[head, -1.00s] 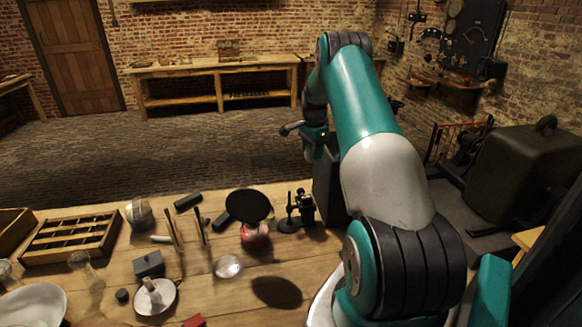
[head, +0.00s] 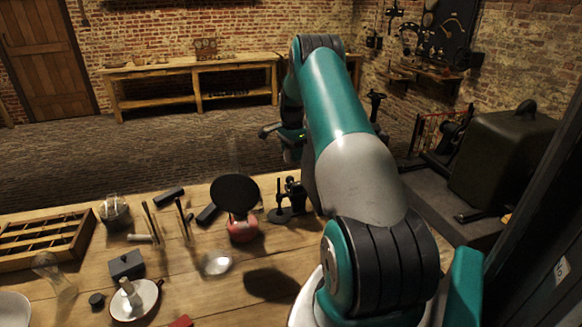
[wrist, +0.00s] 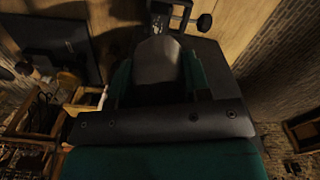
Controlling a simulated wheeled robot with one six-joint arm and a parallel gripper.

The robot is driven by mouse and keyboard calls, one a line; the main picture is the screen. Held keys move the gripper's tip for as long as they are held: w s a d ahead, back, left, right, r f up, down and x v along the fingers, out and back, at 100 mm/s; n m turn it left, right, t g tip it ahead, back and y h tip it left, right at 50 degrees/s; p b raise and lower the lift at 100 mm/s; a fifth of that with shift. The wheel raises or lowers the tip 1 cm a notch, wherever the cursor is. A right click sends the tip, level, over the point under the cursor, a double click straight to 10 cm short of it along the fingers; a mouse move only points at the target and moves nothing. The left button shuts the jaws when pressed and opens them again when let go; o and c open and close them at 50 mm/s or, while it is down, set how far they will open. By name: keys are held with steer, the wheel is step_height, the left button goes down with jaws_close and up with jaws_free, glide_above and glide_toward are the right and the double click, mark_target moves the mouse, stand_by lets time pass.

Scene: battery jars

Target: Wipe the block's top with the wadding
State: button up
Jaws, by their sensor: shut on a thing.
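My gripper (wrist: 157,85) shows in the wrist view with its two green fingers shut on a dark grey, round-edged thing (wrist: 157,60). It looks like the wadding, but the dim light hides its texture. A small grey block (head: 126,264) sits on the table at the front left, well away from my gripper. Its top looks bare. Whether this is the task's block I cannot tell for sure.
A black round disc (head: 234,193) stands above a reddish base. Near it are a black stand (head: 281,213), upright rods (head: 183,218), a glass jar (head: 115,211) and a clear round glass (head: 216,263). A white dish (head: 135,300) sits by the block. The front middle table is fairly clear.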

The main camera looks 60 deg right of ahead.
steer(key=b, duration=0.4)
glide_above(292, 184)
steer(key=shift+a+f, duration=0.1)
steer(key=shift+f, duration=3.6)
steer(key=shift+f+b, duration=0.75)
steer(key=shift+f, duration=0.25)
steer(key=shift+s+d+r, duration=0.1)
steer(key=shift+s+d, duration=1.15)
steer(key=shift+d, duration=0.25)
steer(key=shift+w+a+f, duration=0.25)
steer(key=shift+w+a, duration=0.4)
steer(key=shift+a, duration=0.2)
steer(key=shift+w+a+f, duration=0.2)
steer(key=shift+w+a, duration=0.4)
steer(key=shift+a, duration=0.25)
steer(key=shift+c, duration=0.7)
steer(key=shift+r, duration=0.1)
